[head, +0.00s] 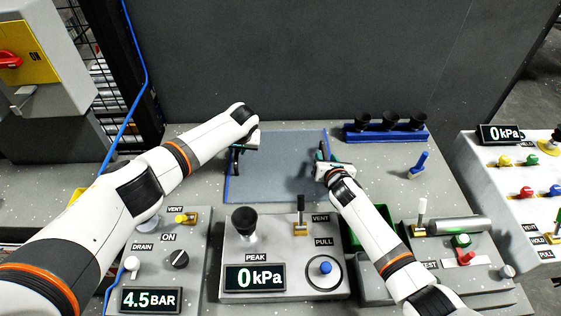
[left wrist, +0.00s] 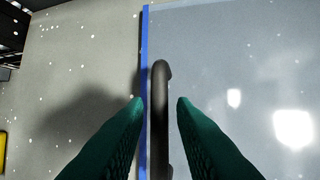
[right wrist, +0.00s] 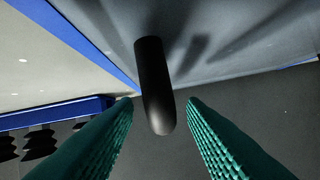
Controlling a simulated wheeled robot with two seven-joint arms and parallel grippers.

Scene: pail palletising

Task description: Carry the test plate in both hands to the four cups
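The test plate (head: 278,182) is a flat grey-blue sheet with blue edges on the grey bench; it also fills the right of the left wrist view (left wrist: 240,60). A black bar handle (left wrist: 161,110) stands along its left edge. My left gripper (head: 238,158) is open, its green fingers (left wrist: 160,103) on either side of that handle with gaps showing. My right gripper (head: 321,158) is at the plate's right edge, fingers (right wrist: 163,103) open around the end of another black handle (right wrist: 154,85), apart from it. Three black cups (head: 390,118) stand in a blue rack.
The rack (head: 385,134) is behind and right of the plate. A panel in front carries a black cup (head: 244,220), a 0 kPa display (head: 255,278) and a blue button. A blue peg (head: 419,165) stands at right. A dark wall (head: 300,60) rises behind the bench.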

